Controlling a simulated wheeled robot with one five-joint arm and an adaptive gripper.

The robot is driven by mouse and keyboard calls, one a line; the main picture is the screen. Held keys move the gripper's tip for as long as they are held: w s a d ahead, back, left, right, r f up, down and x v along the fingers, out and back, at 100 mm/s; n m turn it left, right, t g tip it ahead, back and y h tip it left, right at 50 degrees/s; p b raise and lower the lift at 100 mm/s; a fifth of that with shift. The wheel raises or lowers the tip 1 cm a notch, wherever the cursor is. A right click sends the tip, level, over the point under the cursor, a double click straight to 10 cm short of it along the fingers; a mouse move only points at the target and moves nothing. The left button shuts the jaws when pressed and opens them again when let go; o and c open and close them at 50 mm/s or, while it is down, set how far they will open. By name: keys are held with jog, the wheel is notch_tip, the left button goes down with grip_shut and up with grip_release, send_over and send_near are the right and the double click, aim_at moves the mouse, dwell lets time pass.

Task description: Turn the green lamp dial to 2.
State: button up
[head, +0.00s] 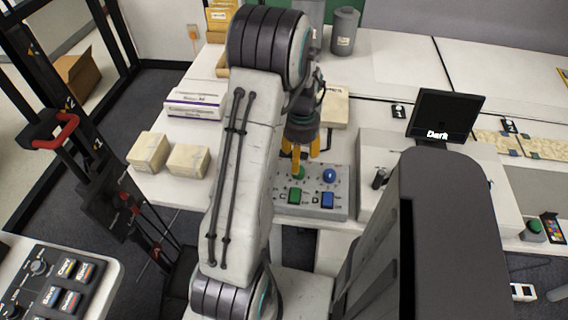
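A grey control box (340,208) stands on the white table. On it are a green dial (299,174), a blue dial (329,175), a green square switch (295,195) and a blue square switch (327,199). My gripper (306,160) points down over the back left of the box, with its two yellow fingers apart. The left finger overlaps the green dial in the picture; I cannot tell whether it touches it. The dial's pointer and the marks around it are too small or covered to read.
A dark monitor reading "Dark" (445,117) stands to the right. White boxes (194,105) and two cream boxes (187,160) sit to the left. A cream box (335,107) lies behind my gripper. Another dial panel (52,287) is at the lower left.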

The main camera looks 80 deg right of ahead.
jog(key=shift+w+d, duration=0.25)
jog(key=shift+s+m, duration=0.35)
jog(key=shift+m, duration=0.25)
jog(key=shift+w+d+f+m, duration=0.1)
jog(key=shift+d+m, duration=0.1)
jog(key=shift+m, duration=0.2)
jog(key=shift+f, duration=3.55)
jog(key=shift+c, duration=0.3)
grip_shut()
